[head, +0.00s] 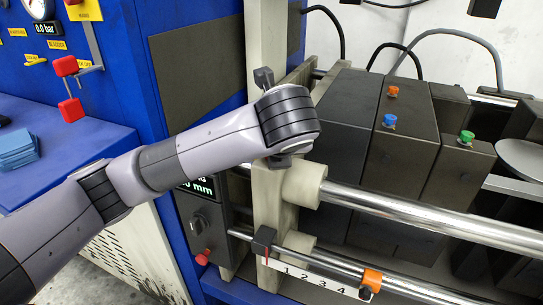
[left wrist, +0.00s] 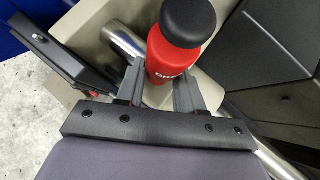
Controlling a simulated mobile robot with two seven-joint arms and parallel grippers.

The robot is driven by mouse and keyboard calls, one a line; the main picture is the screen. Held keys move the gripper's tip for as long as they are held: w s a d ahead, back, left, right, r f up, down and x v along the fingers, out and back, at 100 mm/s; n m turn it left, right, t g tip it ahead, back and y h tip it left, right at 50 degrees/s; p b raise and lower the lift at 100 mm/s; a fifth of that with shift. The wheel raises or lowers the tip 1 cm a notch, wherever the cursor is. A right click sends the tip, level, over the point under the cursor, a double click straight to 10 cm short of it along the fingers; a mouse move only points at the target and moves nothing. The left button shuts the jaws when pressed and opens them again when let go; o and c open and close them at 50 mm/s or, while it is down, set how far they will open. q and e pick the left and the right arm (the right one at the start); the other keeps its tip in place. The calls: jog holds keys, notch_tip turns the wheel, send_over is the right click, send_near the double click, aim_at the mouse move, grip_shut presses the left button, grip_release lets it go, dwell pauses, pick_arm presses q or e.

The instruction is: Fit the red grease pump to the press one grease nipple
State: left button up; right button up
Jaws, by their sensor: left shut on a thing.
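The red grease pump (left wrist: 180,52), a red bottle with a black rounded cap, stands between the fingers of my left gripper (left wrist: 158,82) in the left wrist view. The fingers are shut on its lower body. In the head view my left wrist is over the pale press plate and hides the pump. The press has small coloured fittings on its dark blocks: an orange one (head: 392,91), a blue one (head: 389,121) and a green one (head: 466,137). They are right of my left wrist, apart from it. I cannot tell which is the named nipple. My right gripper is out of view.
Steel tie bars (head: 425,215) run along the press front. A numbered scale (head: 310,280) with a black and an orange slider is below. A blue cabinet (head: 180,20) with levers and a blue bench (head: 70,150) are at left. Cables hang behind the blocks.

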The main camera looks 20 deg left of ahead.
pick_arm(q)
jog(key=o, duration=1.1)
